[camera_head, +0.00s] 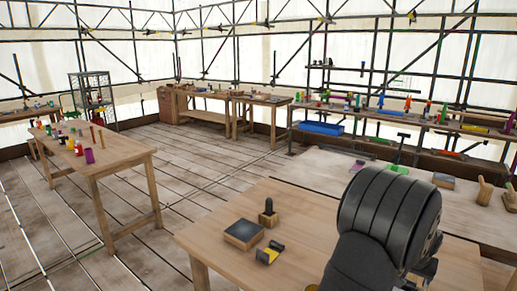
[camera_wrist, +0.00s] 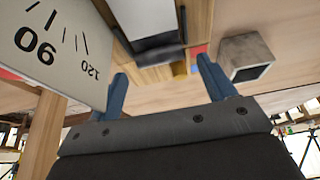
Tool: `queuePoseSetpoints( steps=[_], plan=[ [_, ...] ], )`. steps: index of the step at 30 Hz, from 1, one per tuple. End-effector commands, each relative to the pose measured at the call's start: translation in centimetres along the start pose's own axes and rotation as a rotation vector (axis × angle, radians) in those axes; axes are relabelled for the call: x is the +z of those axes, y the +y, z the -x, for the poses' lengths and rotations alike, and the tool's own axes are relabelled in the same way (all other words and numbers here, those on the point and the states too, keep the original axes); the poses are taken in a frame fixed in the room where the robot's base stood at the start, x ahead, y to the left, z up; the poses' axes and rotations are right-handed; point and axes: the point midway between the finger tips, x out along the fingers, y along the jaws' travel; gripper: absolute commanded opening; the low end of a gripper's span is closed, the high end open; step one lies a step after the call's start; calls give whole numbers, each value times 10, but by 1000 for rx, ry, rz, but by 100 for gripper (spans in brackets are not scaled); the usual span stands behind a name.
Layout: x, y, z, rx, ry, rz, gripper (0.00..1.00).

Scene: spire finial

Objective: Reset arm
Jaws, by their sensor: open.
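My gripper (camera_wrist: 168,88) shows in the wrist view with its two blue fingers spread wide apart. Nothing is held between them. A wooden piece with a dark and white object on it shows beyond the fingers. In the head view my dark arm rises at the lower right over the near wooden table (camera_head: 225,262), and it hides the gripper there.
The near table bears a dark-topped block (camera_head: 244,234), a peg-like piece (camera_head: 268,214) and a yellow-black item (camera_head: 269,254). The wrist view shows a numbered white plate (camera_wrist: 60,45) and a grey hollow block (camera_wrist: 245,57). A cluttered table (camera_head: 120,166) stands left.

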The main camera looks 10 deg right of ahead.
Motion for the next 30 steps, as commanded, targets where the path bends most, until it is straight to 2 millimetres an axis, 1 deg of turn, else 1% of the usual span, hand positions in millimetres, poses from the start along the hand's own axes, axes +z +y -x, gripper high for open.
queuePoseSetpoints(
  steps=[1, 4, 6, 12, 15, 30],
  plan=[
    [1, 0, -11, -1, -3, 0, 76],
    [6, 0, -30, -1, -4, -1, 76],
    [-3, 0, -11, 1, 7, 0, 76],
    [-18, 0, 26, 0, 4, -1, 76],
    [-8, 18, 40, 2, 1, -5, 76],
    [23, 84, 108, 2, 2, -3, 76]
  ],
)
